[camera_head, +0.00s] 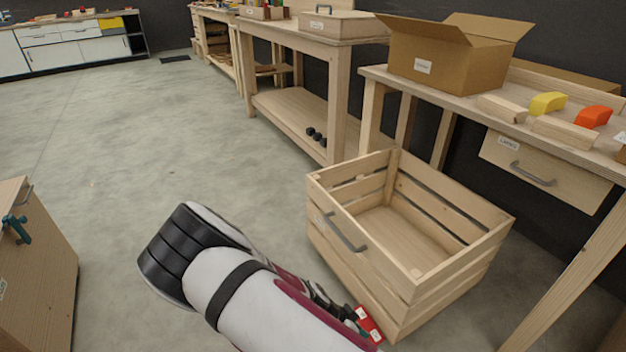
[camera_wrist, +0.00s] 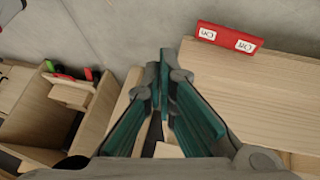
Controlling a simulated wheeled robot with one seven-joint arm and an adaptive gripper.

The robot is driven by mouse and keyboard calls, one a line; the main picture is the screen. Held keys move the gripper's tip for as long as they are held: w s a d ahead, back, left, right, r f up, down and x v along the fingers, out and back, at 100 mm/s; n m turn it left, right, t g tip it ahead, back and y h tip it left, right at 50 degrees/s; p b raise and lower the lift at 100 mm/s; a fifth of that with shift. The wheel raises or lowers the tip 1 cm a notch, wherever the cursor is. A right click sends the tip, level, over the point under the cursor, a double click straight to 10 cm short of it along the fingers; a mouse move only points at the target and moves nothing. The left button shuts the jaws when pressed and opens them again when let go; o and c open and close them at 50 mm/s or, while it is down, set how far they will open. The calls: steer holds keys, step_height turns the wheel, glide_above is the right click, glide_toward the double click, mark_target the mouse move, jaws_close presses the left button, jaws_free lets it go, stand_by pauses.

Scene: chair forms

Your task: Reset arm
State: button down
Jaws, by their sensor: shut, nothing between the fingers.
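My arm (camera_head: 258,292) reaches up from the bottom of the head view, white with dark bands, with its bent part left of the wooden crate. In the wrist view my gripper (camera_wrist: 164,72) has teal fingers that come together at the tips. It is shut and empty. Pale wooden boards and an open box lie behind and around the fingers. A red piece with white labels (camera_wrist: 230,37) lies at the edge of a wide board, right of the fingertips and apart from them.
An open slatted crate (camera_head: 462,200) stands empty on the floor beside my arm. A workbench (camera_head: 372,72) at the right bears a cardboard box (camera_head: 440,55) and yellow (camera_head: 546,103) and orange (camera_head: 593,116) pieces. A wooden cabinet (camera_head: 45,270) stands at the left. Floor between is clear.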

steer(key=s+a+r+n+g+y, duration=0.1)
steer(key=s+r+n+y, duration=0.25)
steer(key=r, duration=1.35)
steer(key=s+a+r+n+g+y, duration=0.1)
steer(key=s+r+n+g+y, duration=0.2)
steer(key=r, duration=1.4)
steer(key=s+d+r+n+t, duration=0.2)
steer(key=s+d+r+n, duration=0.15)
steer(key=s+r, duration=0.5)
steer(key=s+d+r+n+t, duration=0.2)
steer(key=s+d+r, duration=0.35)
steer(key=s, duration=0.65)
step_height(320, 180, up, 33)
steer(key=t+p, duration=0.3)
steer(key=p, duration=2.8)
steer(key=shift+w+t, duration=0.3)
steer(key=shift+w, duration=0.05)
